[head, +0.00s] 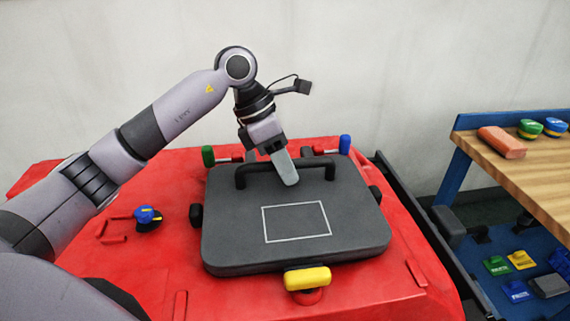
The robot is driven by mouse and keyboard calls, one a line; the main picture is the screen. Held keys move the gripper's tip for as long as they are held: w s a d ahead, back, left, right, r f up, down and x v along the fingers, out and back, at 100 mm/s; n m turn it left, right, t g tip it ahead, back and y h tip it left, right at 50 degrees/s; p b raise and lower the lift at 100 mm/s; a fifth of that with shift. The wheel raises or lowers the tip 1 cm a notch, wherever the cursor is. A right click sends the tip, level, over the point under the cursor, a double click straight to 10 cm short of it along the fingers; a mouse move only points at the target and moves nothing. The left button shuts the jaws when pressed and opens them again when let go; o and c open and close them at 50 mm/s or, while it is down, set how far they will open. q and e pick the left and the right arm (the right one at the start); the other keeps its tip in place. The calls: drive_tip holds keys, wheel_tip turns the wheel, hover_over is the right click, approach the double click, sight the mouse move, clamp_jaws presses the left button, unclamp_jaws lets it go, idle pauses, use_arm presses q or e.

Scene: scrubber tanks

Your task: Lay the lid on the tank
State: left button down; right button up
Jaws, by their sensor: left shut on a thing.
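The dark grey lid (350,235) lies flat over the top of the red tank (150,260) in the middle of the head view. It has a black bar handle (328,163) along its far side and a white rectangle outline on its face. My left gripper (286,174) reaches down from above and is shut on the handle. The tank opening is hidden under the lid, so I cannot tell how closely the lid sits on it. My right gripper is not in view.
Latches with green (208,156), blue (345,144) and yellow (307,278) grips surround the lid. A blue-and-black knob (148,218) sits on the red top at left. A wooden bench (530,165) at right holds an orange-red block (502,142) and coloured caps.

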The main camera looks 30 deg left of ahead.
use_arm(q)
drive_tip(key=shift+r, duration=0.15)
drive_tip(key=shift+c, duration=1.8)
unclamp_jaws()
drive_tip(key=shift+r, duration=0.1)
drive_tip(key=shift+p+v, duration=1.5)
drive_tip(key=shift+v, duration=0.7)
drive_tip(key=shift+r+p, duration=1.95)
drive_tip(key=shift+r, duration=0.45)
